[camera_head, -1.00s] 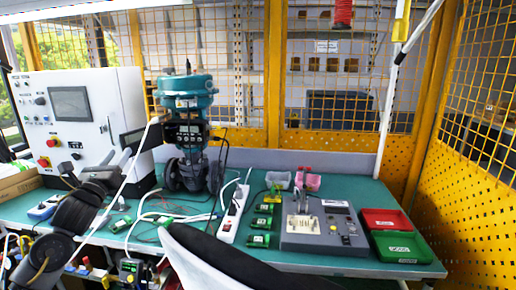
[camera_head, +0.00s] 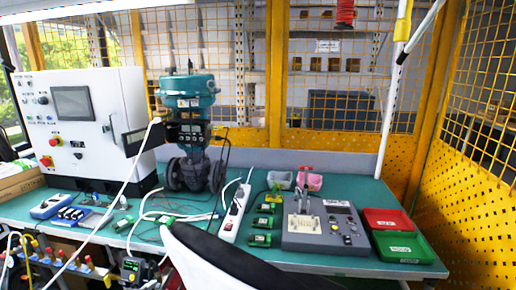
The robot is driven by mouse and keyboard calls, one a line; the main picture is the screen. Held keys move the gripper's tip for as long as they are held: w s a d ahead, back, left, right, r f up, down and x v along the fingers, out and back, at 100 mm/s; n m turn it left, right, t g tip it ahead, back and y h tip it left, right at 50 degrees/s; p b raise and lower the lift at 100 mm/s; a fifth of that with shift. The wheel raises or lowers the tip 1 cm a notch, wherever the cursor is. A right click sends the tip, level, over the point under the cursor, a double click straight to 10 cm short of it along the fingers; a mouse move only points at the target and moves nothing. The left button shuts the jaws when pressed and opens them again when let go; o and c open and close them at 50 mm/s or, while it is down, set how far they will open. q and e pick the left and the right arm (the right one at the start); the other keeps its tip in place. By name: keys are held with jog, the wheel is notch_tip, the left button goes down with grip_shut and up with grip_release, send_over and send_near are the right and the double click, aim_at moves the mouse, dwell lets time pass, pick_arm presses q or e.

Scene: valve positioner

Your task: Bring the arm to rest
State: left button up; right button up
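A grey test box (camera_head: 322,225) sits right of centre, with a red tray (camera_head: 387,219) and a green tray (camera_head: 404,247) beside it. A white power strip (camera_head: 235,212) and loose cables lie mid-table. Yellow mesh fencing (camera_head: 465,195) closes the right side.

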pick_arm(q)
jog(key=s+d+f+n+g, duration=0.25)
jog(key=s+f+n, duration=0.2)
jog(key=s, duration=0.55)
jog(key=s+d+f+n+g, duration=0.1)
jog(key=s+f+n+g, duration=0.35)
jog(key=s, duration=0.55)
jog(key=s+d+f+n+g, duration=0.1)
jog(key=s+f+n+g, duration=0.15)
jog(key=s+n, duration=0.55)
notch_tip(320, 180, down, 24)
jog(key=s+m, duration=0.2)
jog(key=s+a+f+g, duration=0.2)
jog(key=s+a+f, duration=0.2)
jog(key=s+f, duration=1.3)
jog(key=shift+a+m, duration=0.2)
jog(key=shift+m, duration=0.2)
